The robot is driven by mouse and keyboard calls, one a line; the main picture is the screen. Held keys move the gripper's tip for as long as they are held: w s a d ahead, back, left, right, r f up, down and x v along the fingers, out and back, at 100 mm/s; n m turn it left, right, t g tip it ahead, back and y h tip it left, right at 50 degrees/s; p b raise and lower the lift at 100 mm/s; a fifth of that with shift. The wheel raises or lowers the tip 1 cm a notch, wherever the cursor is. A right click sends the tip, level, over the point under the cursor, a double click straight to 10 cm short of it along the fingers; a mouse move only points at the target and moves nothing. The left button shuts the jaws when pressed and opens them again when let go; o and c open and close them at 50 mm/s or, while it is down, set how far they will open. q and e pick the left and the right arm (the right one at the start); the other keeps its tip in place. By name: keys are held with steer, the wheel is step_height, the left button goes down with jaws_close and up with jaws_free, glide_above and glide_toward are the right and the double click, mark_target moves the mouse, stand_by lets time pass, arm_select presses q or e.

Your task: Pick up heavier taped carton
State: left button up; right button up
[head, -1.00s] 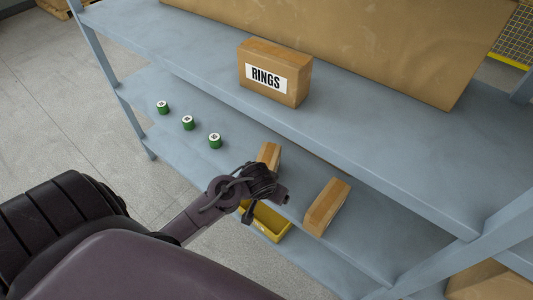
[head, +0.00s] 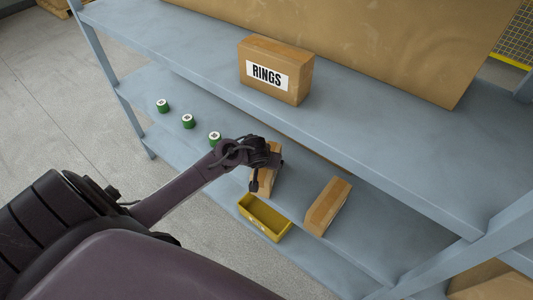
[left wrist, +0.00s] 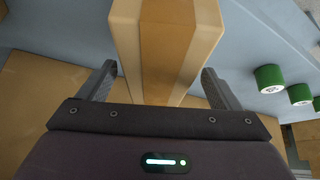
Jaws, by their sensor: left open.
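Two taped cartons stand on the middle shelf in the head view. The left carton (head: 265,178) is partly hidden behind my left gripper (head: 263,172); the right carton (head: 327,206) stands apart to its right. In the left wrist view, the left carton (left wrist: 168,45), with a darker tape band down its middle, lies between the two open fingers of my left gripper (left wrist: 162,85). I cannot tell by sight which carton is heavier. My right gripper is not seen.
A yellow bin (head: 265,217) sits below and in front of the left carton. Several green cans (head: 188,121) stand to the left on the shelf. A box labelled RINGS (head: 275,70) and a large carton (head: 370,40) rest on the shelf above. Shelf edges and posts are close.

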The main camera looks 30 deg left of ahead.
arm_select(q)
steer(key=x, duration=0.3)
steer(key=shift+w+f, duration=0.2)
steer(key=shift+w, duration=0.05)
steer(key=shift+f, duration=0.25)
stand_by(0.4)
steer(key=c, duration=1.6)
steer(key=shift+r, duration=0.15)
